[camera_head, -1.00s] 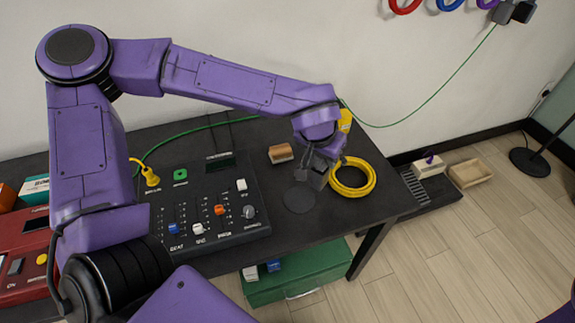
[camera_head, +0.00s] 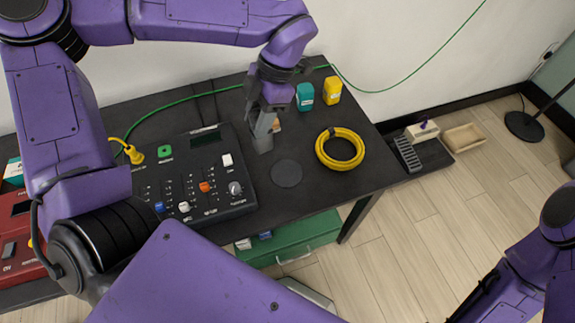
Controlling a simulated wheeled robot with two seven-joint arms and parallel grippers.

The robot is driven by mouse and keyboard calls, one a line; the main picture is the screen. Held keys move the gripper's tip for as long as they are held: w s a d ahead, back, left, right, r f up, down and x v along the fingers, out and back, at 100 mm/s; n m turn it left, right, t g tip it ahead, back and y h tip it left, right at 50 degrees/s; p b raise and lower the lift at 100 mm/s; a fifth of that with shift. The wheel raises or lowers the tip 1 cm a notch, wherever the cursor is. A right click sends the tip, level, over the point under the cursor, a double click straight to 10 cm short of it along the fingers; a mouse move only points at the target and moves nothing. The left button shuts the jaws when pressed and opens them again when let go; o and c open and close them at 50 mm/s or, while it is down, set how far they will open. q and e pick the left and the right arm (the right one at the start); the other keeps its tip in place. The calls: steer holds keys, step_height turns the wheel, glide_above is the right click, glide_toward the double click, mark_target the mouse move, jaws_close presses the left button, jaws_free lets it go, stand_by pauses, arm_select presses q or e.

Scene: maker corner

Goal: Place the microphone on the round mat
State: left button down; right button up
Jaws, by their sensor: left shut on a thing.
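The round mat (camera_head: 286,173) is a dark grey disc on the black table, bare, just right of the mixing console. My left gripper (camera_head: 263,138) is shut, pointing down, a little behind and left of the mat. It grips a small grey piece, which I take to be the microphone (camera_head: 264,143); it is hard to tell apart from the grey fingers. I cannot tell whether it touches the table. My right arm shows at the lower right; its gripper is not visible.
The console (camera_head: 193,177) lies left of the mat, a yellow cable coil (camera_head: 340,148) to its right. A brown block (camera_head: 277,126) is partly hidden behind my left gripper. Teal (camera_head: 305,96) and yellow (camera_head: 332,89) containers stand at the back. A green cable runs behind.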

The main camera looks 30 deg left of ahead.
arm_select(q)
steer(key=s+a+r+n+t+h+p, duration=0.15)
steer(key=s+n+h, duration=0.3)
steer(key=n, duration=0.75)
steer(key=s+r+n+t+h, duration=0.1)
steer(key=s+n+t+h, duration=0.3)
steer(key=n, duration=0.9)
steer(key=w+d+f, duration=0.3)
steer(key=w+f, duration=0.2)
steer(key=f, duration=0.1)
steer(key=w+d+f+g+y+p, duration=0.1)
steer(key=w+d+f, duration=0.3)
steer(key=f, duration=0.3)
steer(key=shift+w+d, duration=0.3)
steer(key=shift+w, duration=0.6)
steer(key=shift+y, duration=0.25)
steer(key=c, duration=0.7)
jaws_free()
